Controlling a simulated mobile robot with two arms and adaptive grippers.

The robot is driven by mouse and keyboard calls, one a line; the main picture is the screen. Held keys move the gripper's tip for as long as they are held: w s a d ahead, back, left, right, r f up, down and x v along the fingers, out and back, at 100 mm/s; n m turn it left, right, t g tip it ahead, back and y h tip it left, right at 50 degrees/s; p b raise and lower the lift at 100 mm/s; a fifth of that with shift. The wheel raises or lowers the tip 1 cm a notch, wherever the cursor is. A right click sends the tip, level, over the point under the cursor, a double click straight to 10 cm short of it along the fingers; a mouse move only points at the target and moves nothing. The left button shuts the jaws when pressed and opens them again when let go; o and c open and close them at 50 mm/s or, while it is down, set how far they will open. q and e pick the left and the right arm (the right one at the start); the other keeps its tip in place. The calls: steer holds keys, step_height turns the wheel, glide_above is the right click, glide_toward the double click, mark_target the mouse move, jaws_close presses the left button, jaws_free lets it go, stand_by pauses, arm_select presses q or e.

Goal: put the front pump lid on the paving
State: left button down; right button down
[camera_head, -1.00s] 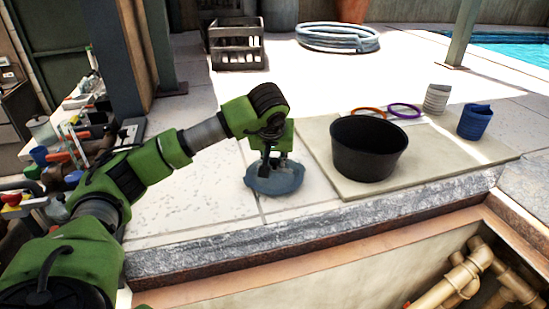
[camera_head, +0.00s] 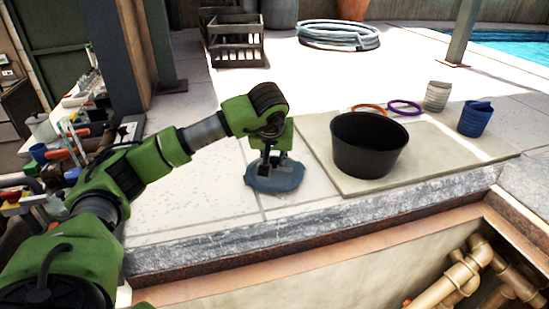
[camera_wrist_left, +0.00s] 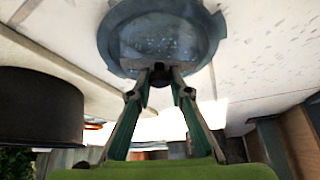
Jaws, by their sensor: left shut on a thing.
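The front pump lid (camera_head: 275,181) is a blue-grey round disc at the paving (camera_head: 190,200), left of the black tub. My left gripper (camera_head: 270,165) points down over it and is shut on the lid's middle. In the left wrist view the lid (camera_wrist_left: 160,35) shows as a round dish with a rim, and the fingertips of my left gripper (camera_wrist_left: 160,75) meet at its near edge. I cannot tell whether the lid's whole underside touches the paving. My right gripper is not in view.
A black tub (camera_head: 368,148) stands on a beige mat (camera_head: 430,165) just right of the lid. Orange and purple rings, a grey cup (camera_head: 437,97) and a blue cup (camera_head: 475,120) lie beyond. The paving's stone edge drops into a pit with pipes (camera_head: 460,275) in front.

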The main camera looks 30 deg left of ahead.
arm_select(q)
steer(key=shift+f, duration=0.15)
steer(key=c, duration=1.8)
jaws_free()
steer(key=v, duration=1.2)
